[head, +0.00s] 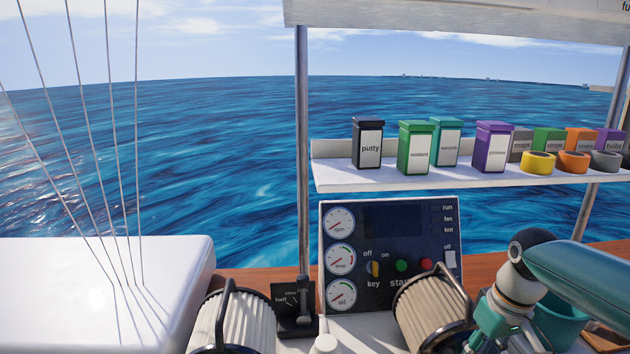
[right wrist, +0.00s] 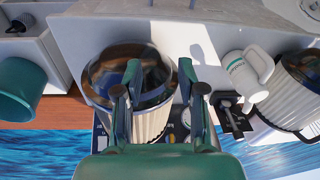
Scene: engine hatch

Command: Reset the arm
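My teal right arm comes in from the right in the head view, and its gripper (head: 490,325) is low near the right ribbed cylinder (head: 432,308). In the right wrist view the gripper (right wrist: 158,75) has its two fingers spread apart with nothing held between them. The right ribbed cylinder (right wrist: 150,122), with its glossy dark end, lies behind and between the fingers in that view. I cannot tell whether they touch it. My left arm and gripper are in neither view.
The control panel (head: 385,222) stands behind the cylinders. A left ribbed cylinder (head: 235,322) and a throttle lever (head: 303,298) are left of it. A shelf (head: 340,178) above holds several boxes and tape rolls. A white mug (right wrist: 245,75) and a teal bin (right wrist: 20,85) show in the wrist view.

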